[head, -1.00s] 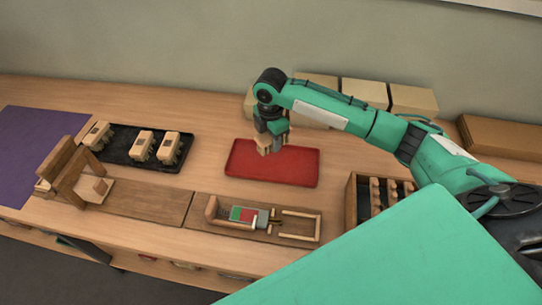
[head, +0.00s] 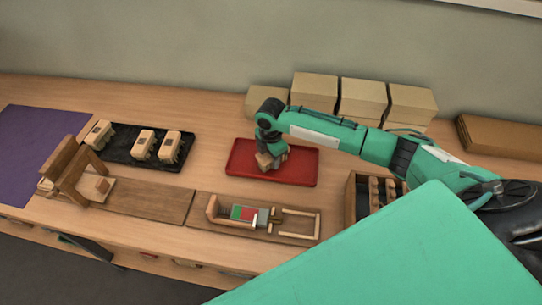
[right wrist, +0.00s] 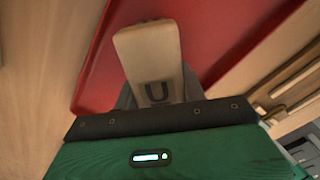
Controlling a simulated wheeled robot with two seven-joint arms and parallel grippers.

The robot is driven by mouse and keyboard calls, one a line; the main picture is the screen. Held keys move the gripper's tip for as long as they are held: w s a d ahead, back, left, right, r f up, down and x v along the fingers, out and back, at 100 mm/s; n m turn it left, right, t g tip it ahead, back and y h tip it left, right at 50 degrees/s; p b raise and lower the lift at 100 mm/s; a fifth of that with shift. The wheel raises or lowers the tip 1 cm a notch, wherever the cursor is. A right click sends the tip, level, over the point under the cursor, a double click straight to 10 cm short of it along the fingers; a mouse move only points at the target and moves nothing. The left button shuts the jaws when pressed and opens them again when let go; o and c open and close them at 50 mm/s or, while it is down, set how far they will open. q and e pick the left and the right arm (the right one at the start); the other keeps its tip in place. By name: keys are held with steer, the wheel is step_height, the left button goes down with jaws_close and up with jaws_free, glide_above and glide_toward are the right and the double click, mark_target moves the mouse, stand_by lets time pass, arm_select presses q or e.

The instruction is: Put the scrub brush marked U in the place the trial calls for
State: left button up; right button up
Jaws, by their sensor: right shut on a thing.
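The scrub brush marked U (right wrist: 150,62) is a pale wooden block with a dark U, seen in the right wrist view. My right gripper (head: 271,155) is shut on it, and the brush (head: 265,161) shows small below the jaws in the head view. Both are over the left part of the red tray (head: 300,166). Whether the brush touches the tray floor I cannot tell. The red tray also fills much of the right wrist view (right wrist: 222,30). My left gripper is not in view.
A black tray (head: 119,155) at left holds three pale brushes (head: 143,143). A wooden fixture with a red and green card (head: 243,213) lies in front of the red tray. A wooden rack (head: 352,205) stands right. Cardboard boxes (head: 362,98) stand behind. A purple mat (head: 38,150) lies far left.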

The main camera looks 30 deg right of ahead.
steer(key=o, duration=1.1)
steer(key=shift+f, duration=0.1)
step_height(320, 180, up, 12)
steer(key=shift+r+b, duration=0.2)
steer(key=shift+b, duration=0.45)
